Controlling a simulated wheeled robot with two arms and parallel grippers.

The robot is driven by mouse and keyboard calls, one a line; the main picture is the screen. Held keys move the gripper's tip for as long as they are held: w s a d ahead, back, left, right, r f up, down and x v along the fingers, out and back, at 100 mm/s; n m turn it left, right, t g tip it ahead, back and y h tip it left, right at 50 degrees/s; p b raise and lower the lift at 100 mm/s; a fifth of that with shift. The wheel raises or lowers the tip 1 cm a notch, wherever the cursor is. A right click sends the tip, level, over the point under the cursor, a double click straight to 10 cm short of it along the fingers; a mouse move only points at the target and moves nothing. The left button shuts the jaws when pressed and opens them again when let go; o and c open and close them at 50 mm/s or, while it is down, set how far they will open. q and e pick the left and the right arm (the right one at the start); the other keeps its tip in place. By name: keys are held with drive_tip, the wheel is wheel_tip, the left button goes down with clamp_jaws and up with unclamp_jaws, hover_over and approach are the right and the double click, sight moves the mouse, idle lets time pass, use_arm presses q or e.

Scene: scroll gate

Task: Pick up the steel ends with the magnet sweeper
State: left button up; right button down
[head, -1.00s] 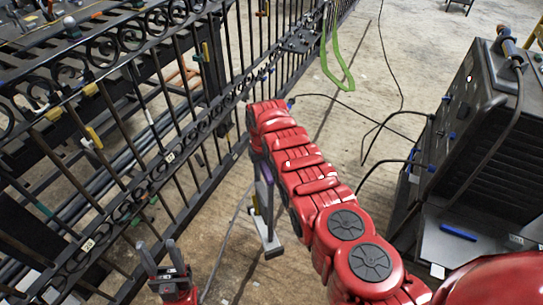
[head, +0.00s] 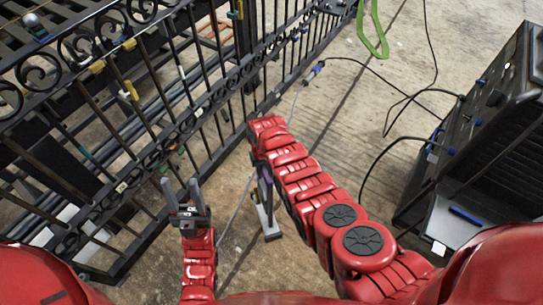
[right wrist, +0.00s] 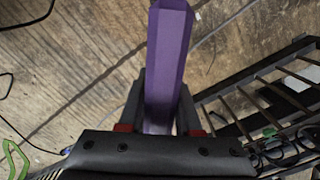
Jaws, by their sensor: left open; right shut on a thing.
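The magnet sweeper (head: 268,221) hangs below my right forearm in the head view, with a grey foot low near the concrete floor. I cannot tell whether it touches the floor. Its purple handle (right wrist: 168,60) fills the middle of the right wrist view. My right gripper (right wrist: 163,108) is shut on that handle; in the head view it is mostly hidden behind my red arm. My left gripper (head: 184,192) is open and empty, pointing up beside the gate, left of the sweeper. I cannot make out the steel ends on the floor.
A black scroll gate (head: 160,130) runs diagonally along the left, with rods and clamps behind it. A black machine (head: 490,130) with blue-handled parts and cables stands at the right. A green loop (head: 373,35) is at the top. Bare concrete (head: 330,120) lies between.

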drive_tip(key=f+b, duration=0.2)
drive_tip(key=a+f+b, duration=0.1)
drive_tip(key=f+b, duration=0.1)
drive_tip(key=f, duration=0.1)
drive_tip(key=s+f+b, duration=0.1)
drive_tip(key=f+b, duration=0.2)
drive_tip(key=shift+s+a+f, duration=0.1)
drive_tip(key=shift+a+f, duration=0.05)
drive_tip(key=shift+f, duration=0.05)
drive_tip(key=shift+r, duration=0.1)
idle(0.9)
wheel_tip(320, 180, up, 3)
drive_tip(key=p, duration=0.3)
drive_tip(key=shift+r, duration=0.2)
drive_tip(key=shift+r+p, duration=1.75)
drive_tip(key=shift+p, duration=0.05)
